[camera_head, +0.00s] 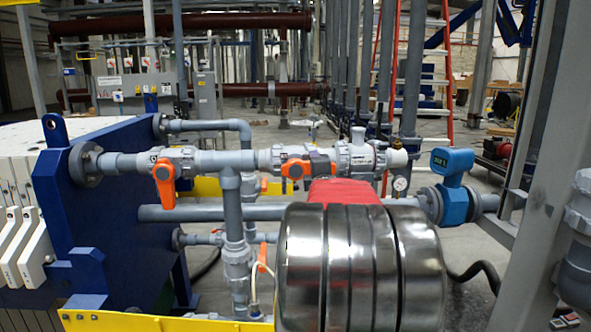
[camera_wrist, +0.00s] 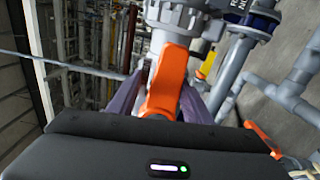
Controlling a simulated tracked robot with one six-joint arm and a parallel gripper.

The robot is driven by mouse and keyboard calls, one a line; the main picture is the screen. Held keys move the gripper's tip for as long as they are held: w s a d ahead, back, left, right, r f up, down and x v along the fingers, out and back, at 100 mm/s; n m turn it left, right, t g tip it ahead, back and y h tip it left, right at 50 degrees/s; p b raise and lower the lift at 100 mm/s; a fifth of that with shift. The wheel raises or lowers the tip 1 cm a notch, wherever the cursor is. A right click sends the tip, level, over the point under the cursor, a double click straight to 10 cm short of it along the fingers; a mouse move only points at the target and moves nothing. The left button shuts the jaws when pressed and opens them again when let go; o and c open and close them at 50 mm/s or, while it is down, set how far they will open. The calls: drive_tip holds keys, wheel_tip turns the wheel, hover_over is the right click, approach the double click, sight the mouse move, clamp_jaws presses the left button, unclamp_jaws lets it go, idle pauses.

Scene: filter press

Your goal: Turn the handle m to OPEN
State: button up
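In the wrist view an orange valve handle (camera_wrist: 166,82) hangs from a grey valve body (camera_wrist: 178,14). The two purple fingers of my gripper (camera_wrist: 163,96) stand one on each side of it, close to its edges. Whether both fingers press on it is not clear. In the head view one orange handle (camera_head: 165,181) points down on the left valve of the upper grey pipe. Another orange handle (camera_head: 295,169) lies on the valve to its right, with a dark grey-purple part beside it. No letter m is readable on either handle.
A large shiny cylinder with a red top fills the front centre of the head view and hides what lies behind. A blue press plate (camera_head: 110,215) is at left.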

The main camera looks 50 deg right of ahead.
drive_tip(key=o, duration=0.3)
drive_tip(key=shift+f, duration=0.1)
drive_tip(key=shift+s+a, duration=0.15)
drive_tip(key=v, duration=0.6)
drive_tip(key=shift+s+a+f, duration=0.15)
drive_tip(key=shift+s+a, duration=0.05)
drive_tip(key=shift+s, duration=0.05)
drive_tip(key=shift+a, duration=0.1)
idle(0.3)
